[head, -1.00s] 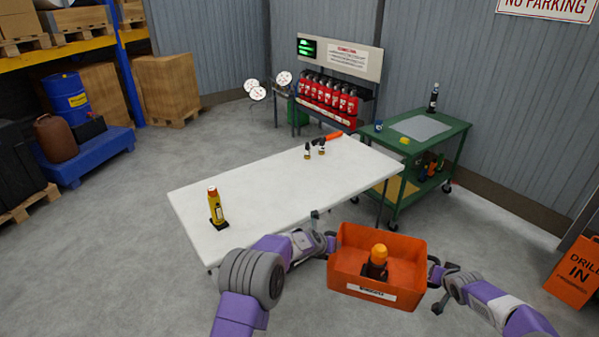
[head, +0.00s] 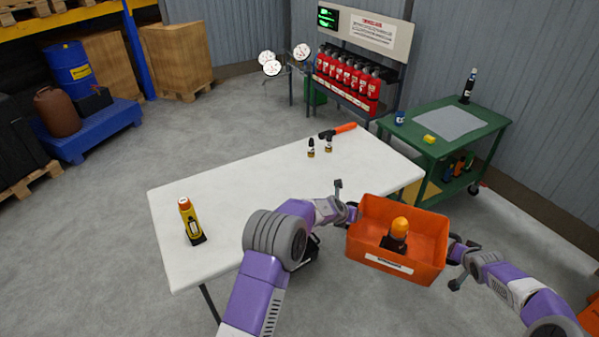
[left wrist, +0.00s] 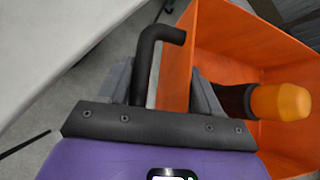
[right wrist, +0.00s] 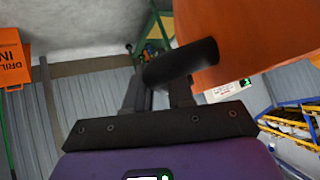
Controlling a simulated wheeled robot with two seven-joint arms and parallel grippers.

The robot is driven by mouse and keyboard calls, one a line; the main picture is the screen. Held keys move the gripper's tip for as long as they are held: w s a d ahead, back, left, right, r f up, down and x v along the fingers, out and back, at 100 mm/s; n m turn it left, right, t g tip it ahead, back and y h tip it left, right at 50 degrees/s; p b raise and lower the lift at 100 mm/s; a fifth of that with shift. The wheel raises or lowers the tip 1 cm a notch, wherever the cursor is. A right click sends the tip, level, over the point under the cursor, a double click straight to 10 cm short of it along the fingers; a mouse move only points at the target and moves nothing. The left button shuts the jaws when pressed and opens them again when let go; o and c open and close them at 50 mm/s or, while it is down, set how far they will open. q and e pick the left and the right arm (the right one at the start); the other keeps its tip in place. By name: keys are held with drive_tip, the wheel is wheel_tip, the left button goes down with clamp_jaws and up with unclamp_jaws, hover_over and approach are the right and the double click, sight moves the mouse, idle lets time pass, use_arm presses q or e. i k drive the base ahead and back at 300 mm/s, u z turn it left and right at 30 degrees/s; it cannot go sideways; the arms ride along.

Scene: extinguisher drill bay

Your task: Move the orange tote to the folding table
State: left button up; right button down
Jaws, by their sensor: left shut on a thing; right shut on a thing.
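The orange tote (head: 425,232) hangs between my two grippers, beside the right front edge of the white folding table (head: 225,215). It holds a dark object with an orange cap (head: 399,230), which also shows in the left wrist view (left wrist: 280,102). My left gripper (head: 350,212) is shut on the tote's left black handle (left wrist: 148,65). My right gripper (head: 459,252) is shut on the right black handle (right wrist: 180,66). The tote looks roughly level, and its near wall bears a white label.
A yellow device (head: 190,220) stands at the table's left end. The table's middle is clear. A green cart (head: 455,135) stands behind the tote. Red extinguishers (head: 345,78) hang at the back.

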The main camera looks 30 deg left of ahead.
sight(267, 197)
drive_tip(key=i, duration=1.5)
drive_tip(key=u, duration=1.9)
